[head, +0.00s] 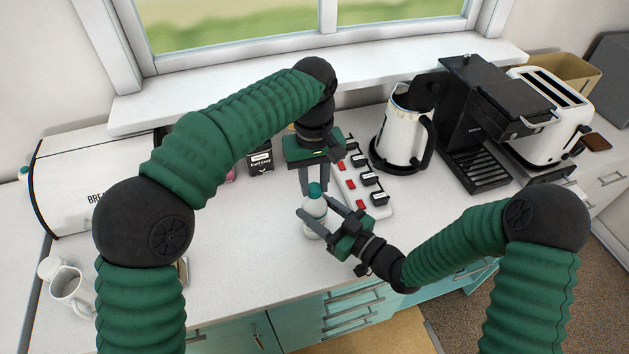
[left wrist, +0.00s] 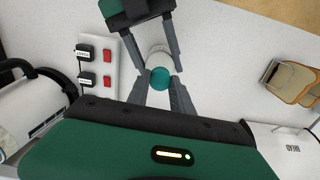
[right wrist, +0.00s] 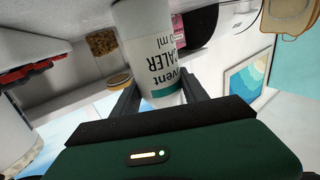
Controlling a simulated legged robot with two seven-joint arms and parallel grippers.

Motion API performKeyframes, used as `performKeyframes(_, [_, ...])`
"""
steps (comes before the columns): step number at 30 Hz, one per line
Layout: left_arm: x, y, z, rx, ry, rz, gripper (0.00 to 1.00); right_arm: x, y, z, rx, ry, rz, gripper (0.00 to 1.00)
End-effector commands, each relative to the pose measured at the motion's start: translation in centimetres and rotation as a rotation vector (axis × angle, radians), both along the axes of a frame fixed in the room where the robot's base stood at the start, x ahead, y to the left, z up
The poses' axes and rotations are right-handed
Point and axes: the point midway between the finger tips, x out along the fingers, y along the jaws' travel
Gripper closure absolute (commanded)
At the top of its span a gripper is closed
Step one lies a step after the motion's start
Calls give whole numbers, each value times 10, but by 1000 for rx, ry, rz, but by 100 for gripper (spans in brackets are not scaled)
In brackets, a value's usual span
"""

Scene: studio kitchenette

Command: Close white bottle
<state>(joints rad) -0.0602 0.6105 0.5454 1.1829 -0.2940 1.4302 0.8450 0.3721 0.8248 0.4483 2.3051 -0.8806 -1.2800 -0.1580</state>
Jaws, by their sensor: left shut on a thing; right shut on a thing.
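The white bottle (head: 314,206) stands upright on the counter with a teal cap (head: 315,189) at its top. My right gripper (head: 319,211) is shut on the bottle body from the side; the right wrist view shows the printed bottle (right wrist: 148,50) between its fingers. My left gripper (head: 314,190) points down from above and is shut on the cap; the left wrist view shows the cap (left wrist: 160,78) between its fingertips. The bottle neck is mostly hidden, so I cannot tell whether the cap is seated or threaded.
A power strip (head: 362,190) with red switches and black plugs lies close to the right of the bottle. A white kettle (head: 403,135), black coffee machine (head: 478,165) and toaster (head: 548,125) stand further right.

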Motion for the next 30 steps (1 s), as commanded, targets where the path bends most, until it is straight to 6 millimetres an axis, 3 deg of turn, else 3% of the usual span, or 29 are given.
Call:
performKeyframes(9, [2, -1, 0, -11, -14, -1027, 100, -2, 2, 0, 0, -1, 7, 100])
performKeyframes(14, [3, -1, 0, -13, -17, -1411, 100, -2, 3, 0, 0, -1, 9, 100])
performKeyframes(19, [3, -1, 0, -12, -19, -1429, 100, -3, 3, 0, 0, -1, 10, 100])
performKeyframes(20, [3, -1, 0, -12, -19, -1428, 69, -3, 3, 0, 0, -1, 10, 100])
performKeyframes(24, [3, 0, 0, -12, -17, -1427, 51, -2, 2, 0, -1, -1, 8, 100])
performKeyframes(30, [2, -1, 0, -14, -14, -1427, 48, -1, 1, 0, 1, -1, 5, 100])
